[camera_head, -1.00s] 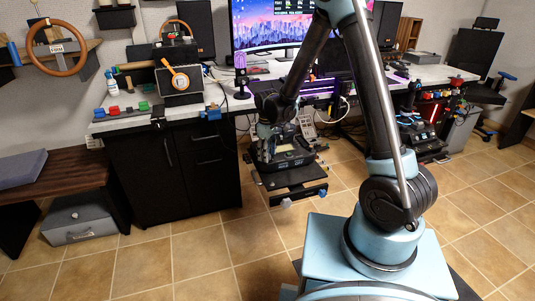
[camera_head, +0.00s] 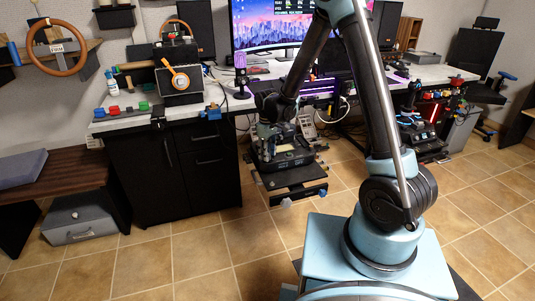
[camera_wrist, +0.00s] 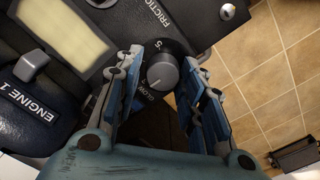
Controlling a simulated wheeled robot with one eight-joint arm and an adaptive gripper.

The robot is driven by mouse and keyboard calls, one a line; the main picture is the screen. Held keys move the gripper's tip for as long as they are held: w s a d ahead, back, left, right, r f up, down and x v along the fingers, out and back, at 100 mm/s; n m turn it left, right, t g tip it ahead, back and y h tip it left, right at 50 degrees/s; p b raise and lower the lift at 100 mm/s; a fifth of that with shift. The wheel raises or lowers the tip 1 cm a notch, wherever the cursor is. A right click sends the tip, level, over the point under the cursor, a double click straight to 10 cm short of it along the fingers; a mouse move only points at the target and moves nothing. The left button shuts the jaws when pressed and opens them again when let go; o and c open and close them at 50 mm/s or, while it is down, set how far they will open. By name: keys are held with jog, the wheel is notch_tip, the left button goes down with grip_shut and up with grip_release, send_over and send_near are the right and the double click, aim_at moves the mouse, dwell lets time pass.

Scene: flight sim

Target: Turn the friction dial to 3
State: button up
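The friction dial (camera_wrist: 163,73) is a small round dark-grey knob on a black panel in the wrist view. The word FRICTION shows above it and a 5 is printed beside it; a pale mark shows near its lower left edge. My gripper (camera_wrist: 163,66) is open, with one blue-backed finger on each side of the dial. Whether a finger touches it is hard to tell. In the head view my gripper (camera_head: 277,136) is over the black throttle unit (camera_head: 290,178) in front of the desk; the dial cannot be made out there.
An ENGINE 1 lever (camera_wrist: 33,66) and a pale lit panel (camera_wrist: 65,33) lie left of the dial. Tiled floor (camera_wrist: 260,65) shows at right. The white desk (camera_head: 240,102) and black cabinet (camera_head: 203,170) stand behind and left of the throttle unit.

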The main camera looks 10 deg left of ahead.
jog(key=shift+o, duration=0.4)
jog(key=shift+r, duration=0.1)
notch_tip(320, 180, up, 12)
dwell(0.5)
jog(key=s+d+r+m, duration=0.2)
jog(key=d+r, duration=0.1)
jog(key=d, duration=0.5)
jog(key=s+d+r+m+t, duration=0.1)
jog(key=s+d+r+m, duration=0.15)
jog(key=d, duration=0.65)
jog(key=s+d+r+m, duration=0.2)
jog(key=d+r, duration=0.2)
jog(key=d, duration=0.4)
jog(key=s+d+f+m, duration=0.3)
jog(key=s+d, duration=0.5)
jog(key=s+d+f+m+t, duration=0.1)
jog(key=s+d+f+m, duration=0.2)
jog(key=s+d, duration=0.4)
jog(key=shift+s+d+f+m, duration=0.15)
jog(key=shift+s+d+m, duration=0.35)
jog(key=shift+s, duration=0.45)
